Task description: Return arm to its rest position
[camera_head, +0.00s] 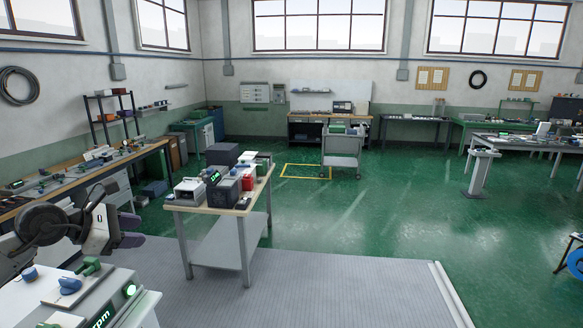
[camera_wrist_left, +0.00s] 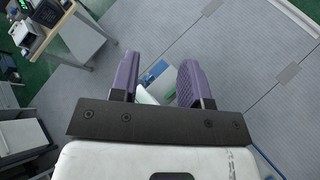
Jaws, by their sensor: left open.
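My left arm (camera_head: 45,222) comes in from the left in the head view, a dark rounded joint leading to a white gripper body. My left gripper (camera_head: 132,228) has purple fingers and is held in the air above and beside a machine top at the lower left. In the left wrist view the gripper (camera_wrist_left: 158,78) is open, with its two purple fingers apart. Nothing is held between them; a blue and white item (camera_wrist_left: 155,75) shows beyond the fingers, lower down. My right gripper is not in view.
A wooden-topped table (camera_head: 215,208) with several boxes stands to the right of the gripper. A workbench (camera_head: 85,165) with tools runs along the left wall. Below the gripper is a panel marked "rpm" (camera_head: 100,318) with blue and green parts. The grey floor mat (camera_head: 300,285) is clear.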

